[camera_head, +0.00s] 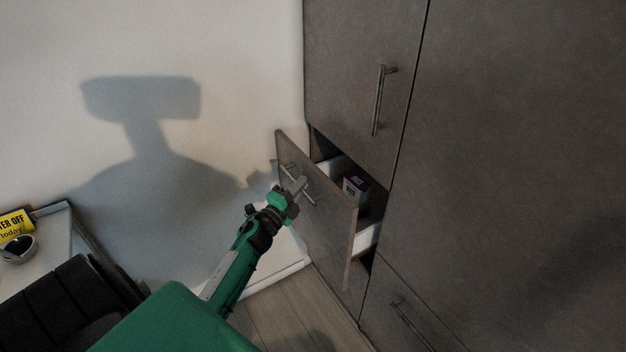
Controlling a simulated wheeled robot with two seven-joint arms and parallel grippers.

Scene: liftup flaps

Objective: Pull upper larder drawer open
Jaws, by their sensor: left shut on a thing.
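The upper larder drawer (335,218) has a dark grey-brown front and stands partly open, pulled out from the cabinet. Its white side walls and inside show behind the front. A small white and purple box (355,187) is inside it. My left gripper (298,187) is at the bar handle (309,198) on the drawer front and is shut on it. The gripper hides the middle of the handle. My right gripper is not in view.
A tall door with a vertical handle (379,100) is above the drawer, and a lower drawer with a handle (411,323) is below. A white wall is on the left. A light table (62,228) with a yellow sign (15,224) and a round object is at the far left.

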